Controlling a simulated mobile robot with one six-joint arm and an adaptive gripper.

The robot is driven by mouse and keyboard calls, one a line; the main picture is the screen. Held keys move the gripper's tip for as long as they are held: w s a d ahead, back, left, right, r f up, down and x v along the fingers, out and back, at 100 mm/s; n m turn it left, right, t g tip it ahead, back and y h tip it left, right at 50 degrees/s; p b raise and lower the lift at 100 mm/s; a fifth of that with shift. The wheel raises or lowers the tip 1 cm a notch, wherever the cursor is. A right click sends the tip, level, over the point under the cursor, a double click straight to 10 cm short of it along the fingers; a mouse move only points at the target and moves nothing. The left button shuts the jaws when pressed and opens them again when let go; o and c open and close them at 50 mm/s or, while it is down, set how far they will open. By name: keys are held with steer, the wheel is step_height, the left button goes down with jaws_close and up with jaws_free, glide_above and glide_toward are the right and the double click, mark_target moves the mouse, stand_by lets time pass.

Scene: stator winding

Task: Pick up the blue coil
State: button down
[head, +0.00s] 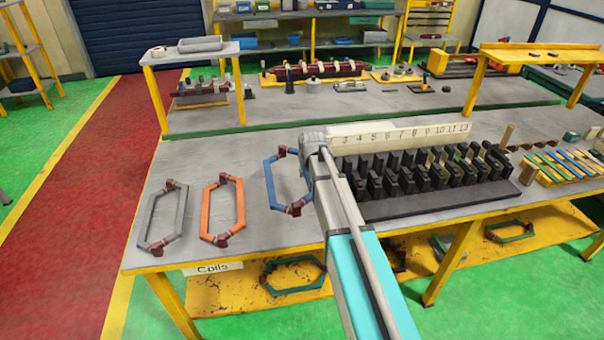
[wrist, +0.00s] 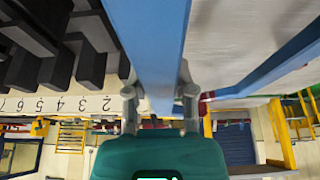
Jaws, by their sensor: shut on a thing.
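The blue coil (head: 270,184) is a six-sided loop with dark red end pieces, at the right end of the row of coils in the head view. My arm hides part of its right side there. In the wrist view the coil's blue bar (wrist: 150,45) runs between the fingers of my gripper (wrist: 159,95), which is shut on it. The coil's other blue side (wrist: 270,70) shows at the right of the wrist view. I cannot tell whether the coil touches the table.
An orange coil (head: 206,211) and a grey coil (head: 181,212) lie to the left on the grey table. The black slotted stator block (head: 430,206) and its numbered board (head: 400,135) stand just right of my gripper. Coloured strips (head: 570,166) lie farther right.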

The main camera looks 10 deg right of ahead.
stand_by(0.7)
steer(key=shift+r, duration=0.15)
step_height(320, 180, up, 10)
steer(key=p, duration=1)
steer(key=shift+r, duration=0.15)
steer(key=shift+s, duration=0.1)
